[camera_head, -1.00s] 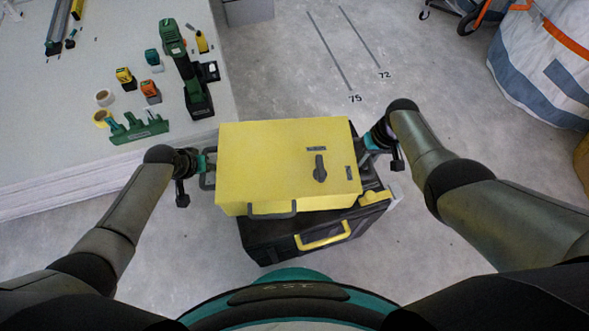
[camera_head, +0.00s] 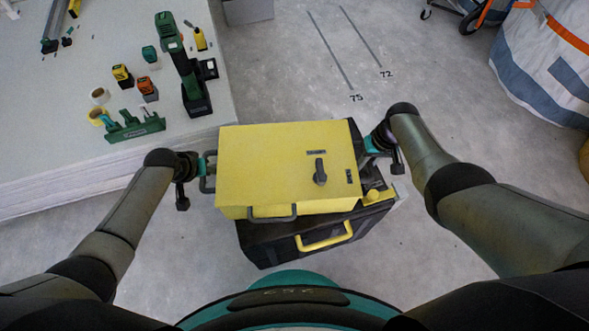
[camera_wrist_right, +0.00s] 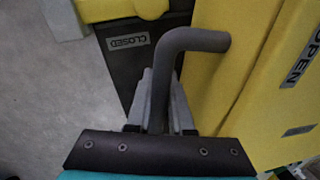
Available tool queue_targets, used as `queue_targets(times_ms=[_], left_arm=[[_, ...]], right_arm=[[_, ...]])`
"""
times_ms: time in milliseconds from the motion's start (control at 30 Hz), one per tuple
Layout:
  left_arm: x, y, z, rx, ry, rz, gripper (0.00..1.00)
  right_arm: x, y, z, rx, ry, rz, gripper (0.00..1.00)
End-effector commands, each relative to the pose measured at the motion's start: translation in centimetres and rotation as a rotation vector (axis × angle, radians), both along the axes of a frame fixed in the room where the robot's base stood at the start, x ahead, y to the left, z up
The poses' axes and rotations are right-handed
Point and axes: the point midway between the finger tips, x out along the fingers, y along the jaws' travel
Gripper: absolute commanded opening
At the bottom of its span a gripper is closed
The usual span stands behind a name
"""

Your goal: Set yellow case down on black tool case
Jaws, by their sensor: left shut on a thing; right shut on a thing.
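The yellow case (camera_head: 270,170) is held level between my two grippers, over the black tool case (camera_head: 275,243). My left gripper (camera_head: 208,172) is shut on the case's left side handle. My right gripper (camera_head: 366,147) is shut on its right side handle. The right wrist view shows the grey handle (camera_wrist_right: 190,42) between the right fingers (camera_wrist_right: 160,105). The black tool case stands below with its yellow front handle (camera_head: 324,237) showing; most of its top is hidden. I cannot tell whether the two cases touch.
A white table (camera_head: 60,120) at the left carries a green drill (camera_head: 180,65), a green rack (camera_head: 135,127) and small tools. A white bag (camera_head: 540,70) stands at the upper right. The grey floor around the tool case is clear.

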Motion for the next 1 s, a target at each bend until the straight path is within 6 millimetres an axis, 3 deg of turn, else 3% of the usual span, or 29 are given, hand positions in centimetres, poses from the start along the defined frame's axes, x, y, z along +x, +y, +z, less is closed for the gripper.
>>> queue_targets(times_ms=[267,300,567,1000], left_arm=[[0.16,0.03,-1.09,0.0,-0.004,0.001,0.0],[-0.01,0.04,-1.18,0.001,0.0,0.0,0.22],[0.01,0.03,-1.04,0.001,0.0,0.0,0.49],[-0.24,0.19,-0.36,0.0,-0.002,0.0,0.49]], right_arm=[[0.13,-0.04,-1.13,0.0,-0.003,-0.001,0.0],[-0.01,-0.05,-1.17,-0.001,0.0,0.0,0.22],[0.0,-0.04,-1.04,-0.001,0.0,0.0,0.49],[0.01,-0.01,-1.05,0.0,0.0,0.0,0.49]])
